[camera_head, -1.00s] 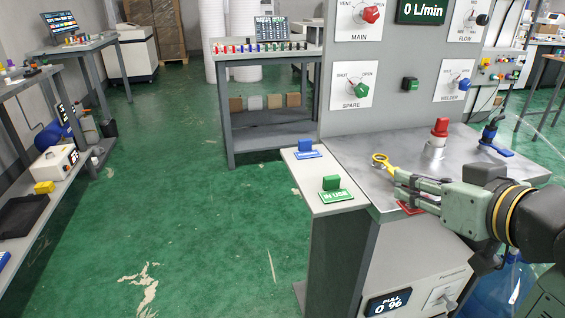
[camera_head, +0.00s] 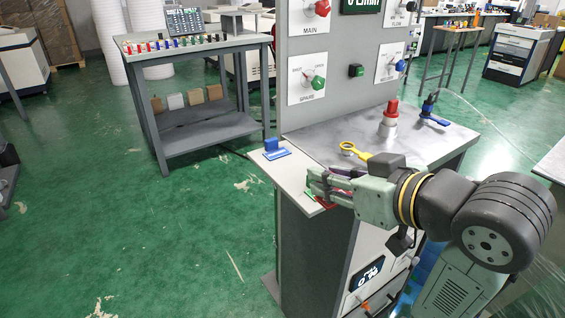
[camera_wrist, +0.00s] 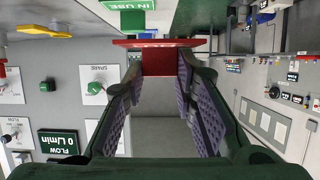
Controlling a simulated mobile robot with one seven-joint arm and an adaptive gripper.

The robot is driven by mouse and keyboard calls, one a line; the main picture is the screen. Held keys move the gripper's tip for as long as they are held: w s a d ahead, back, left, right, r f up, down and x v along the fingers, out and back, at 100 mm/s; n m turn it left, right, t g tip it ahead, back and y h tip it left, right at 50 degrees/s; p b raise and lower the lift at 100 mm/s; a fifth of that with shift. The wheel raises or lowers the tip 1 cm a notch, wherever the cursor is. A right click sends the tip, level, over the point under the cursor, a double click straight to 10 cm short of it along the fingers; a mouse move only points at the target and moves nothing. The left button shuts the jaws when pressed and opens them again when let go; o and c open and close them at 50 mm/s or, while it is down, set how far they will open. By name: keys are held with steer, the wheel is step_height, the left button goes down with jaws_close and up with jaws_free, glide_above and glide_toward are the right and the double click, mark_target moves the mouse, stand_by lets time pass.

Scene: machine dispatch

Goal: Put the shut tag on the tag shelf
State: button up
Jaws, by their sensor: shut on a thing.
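The red shut tag shows in the wrist view as a flat red plate with a red block (camera_wrist: 158,62). My gripper (camera_wrist: 160,75) is shut on that block. In the head view my gripper (camera_head: 318,188) is over the front of the pale side shelf (camera_head: 262,162), taken as the tag shelf. A little of the red tag (camera_head: 338,202) shows below the fingers. The green IN USE tag (camera_wrist: 128,5) is close by in the wrist view and mostly hidden by my fingers in the head view. Contact between the red tag and shelf cannot be told.
A blue tag (camera_head: 276,150) stands at the shelf's far end. The metal counter (camera_head: 330,136) beside it holds a yellow ring-ended piece (camera_head: 350,148), a red-topped knob (camera_head: 391,112) and a blue valve handle (camera_head: 433,118). The dial panel (camera_head: 335,95) rises behind.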

steer(key=p, duration=0.2)
glide_above(296, 169)
steer(key=shift+s+f, duration=0.15)
steer(key=shift+f, duration=0.55)
steer(key=shift+a+f, duration=0.1)
steer(key=shift+f, duration=1.7)
steer(key=shift+f, duration=0.15)
steer(key=o, duration=0.7)
